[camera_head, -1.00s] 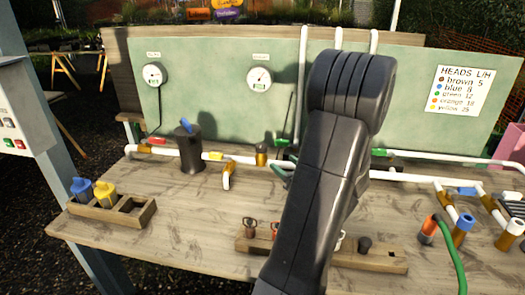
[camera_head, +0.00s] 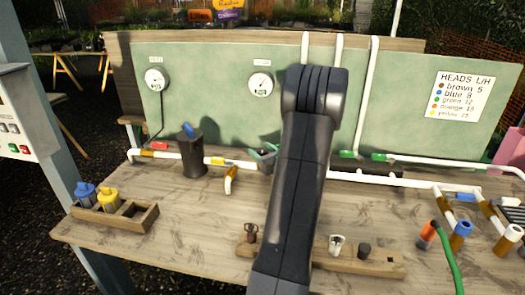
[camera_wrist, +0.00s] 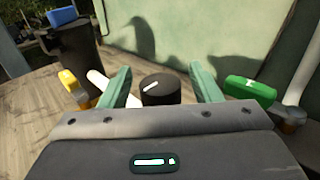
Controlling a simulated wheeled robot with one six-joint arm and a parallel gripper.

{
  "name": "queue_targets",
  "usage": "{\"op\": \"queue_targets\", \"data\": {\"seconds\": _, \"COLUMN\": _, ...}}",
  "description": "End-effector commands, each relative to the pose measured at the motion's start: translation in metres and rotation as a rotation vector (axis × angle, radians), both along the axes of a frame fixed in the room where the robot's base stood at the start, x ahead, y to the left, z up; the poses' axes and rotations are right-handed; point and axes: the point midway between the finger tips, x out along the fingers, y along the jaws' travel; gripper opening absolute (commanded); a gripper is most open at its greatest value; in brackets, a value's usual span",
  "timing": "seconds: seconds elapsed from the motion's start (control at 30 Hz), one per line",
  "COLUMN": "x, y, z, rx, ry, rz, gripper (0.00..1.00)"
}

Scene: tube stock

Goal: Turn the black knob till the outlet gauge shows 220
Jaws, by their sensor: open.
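The black knob (camera_wrist: 160,90), a round cap with a white mark line, sits between the green fingers of my gripper (camera_wrist: 162,84) in the wrist view. The fingers are apart, with a gap on each side of the knob. In the head view my gripper (camera_head: 264,153) is over the white pipe left of my arm, and the knob is mostly hidden there. Two round gauges hang on the green board: a left gauge (camera_head: 155,79) and a right gauge (camera_head: 261,84). Their labels and readings are too small to read.
A dark canister with a blue top (camera_head: 191,152) stands left of my gripper. A yellow-handled valve (camera_wrist: 75,88) and a green-handled valve (camera_wrist: 250,92) flank the knob. A wooden rack (camera_head: 360,262) lies at the front. The bench between them is mostly clear.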

Motion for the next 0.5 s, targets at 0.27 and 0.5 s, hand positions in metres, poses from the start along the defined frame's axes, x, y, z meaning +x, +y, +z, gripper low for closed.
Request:
{"op": "queue_targets", "data": {"seconds": 0.27, "x": 0.0002, "y": 0.0002, "z": -0.0002, "rx": 0.0, "ry": 0.0, "rz": 0.0, "gripper": 0.47}}
{"op": "queue_targets", "data": {"seconds": 0.5, "x": 0.0, "y": 0.0001, "z": -0.0002, "rx": 0.0, "ry": 0.0, "rz": 0.0, "gripper": 0.14}}
